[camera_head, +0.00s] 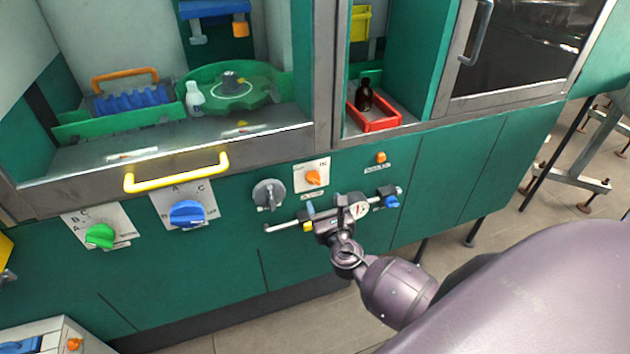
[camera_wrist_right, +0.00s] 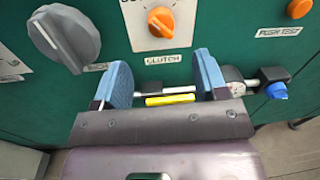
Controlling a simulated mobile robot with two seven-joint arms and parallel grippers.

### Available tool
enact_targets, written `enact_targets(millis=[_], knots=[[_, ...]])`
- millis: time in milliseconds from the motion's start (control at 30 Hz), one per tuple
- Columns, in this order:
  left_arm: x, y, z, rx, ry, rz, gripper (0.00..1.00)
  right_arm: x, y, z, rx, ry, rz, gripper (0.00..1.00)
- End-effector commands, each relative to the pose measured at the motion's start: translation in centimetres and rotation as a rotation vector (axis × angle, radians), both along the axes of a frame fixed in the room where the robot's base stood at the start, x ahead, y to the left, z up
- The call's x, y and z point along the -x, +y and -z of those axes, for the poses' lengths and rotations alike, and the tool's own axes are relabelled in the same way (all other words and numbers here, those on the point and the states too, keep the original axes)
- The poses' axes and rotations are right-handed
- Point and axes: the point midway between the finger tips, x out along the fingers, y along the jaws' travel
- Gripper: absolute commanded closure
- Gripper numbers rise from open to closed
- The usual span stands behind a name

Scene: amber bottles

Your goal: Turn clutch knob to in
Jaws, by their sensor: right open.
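The clutch knob (camera_head: 313,177) is a small orange knob on a white plate on the green cabinet front, right of a grey round knob. In the right wrist view the clutch knob (camera_wrist_right: 160,21) is at the top, above a label reading CLUTCH. Which mark it points to cannot be told. My right gripper (camera_head: 325,206) is just below the knob, apart from it. In the right wrist view the blue-padded fingers of my right gripper (camera_wrist_right: 163,80) are spread, with nothing held between them. My left gripper is not in view.
A grey knob (camera_wrist_right: 64,36) is left of the clutch plate. An orange push-test button (camera_head: 381,158) is to its right. A horizontal rod (camera_head: 284,226) with a yellow piece (camera_wrist_right: 170,99) and a blue knob (camera_head: 391,202) runs behind my right gripper. A yellow handle (camera_head: 178,173) sticks out farther left.

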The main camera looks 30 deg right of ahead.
Motion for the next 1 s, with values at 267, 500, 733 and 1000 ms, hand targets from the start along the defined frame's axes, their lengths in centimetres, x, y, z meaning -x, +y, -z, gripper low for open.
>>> enact_targets(millis=[267, 500, 733, 1000], knots=[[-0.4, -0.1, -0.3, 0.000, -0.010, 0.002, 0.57, -4.6, -1.5, -0.1, -0.001, -0.003, 0.000, 0.34], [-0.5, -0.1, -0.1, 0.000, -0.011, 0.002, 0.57, -7.6, -2.5, 0.0, -0.004, -0.001, 0.000, 0.34], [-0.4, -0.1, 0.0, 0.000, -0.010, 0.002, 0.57, -8.7, -2.8, 0.0, -0.005, -0.002, 0.001, 0.34], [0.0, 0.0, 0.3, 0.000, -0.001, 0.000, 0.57, -8.7, -2.9, 0.0, -0.006, -0.001, 0.000, 0.35]])
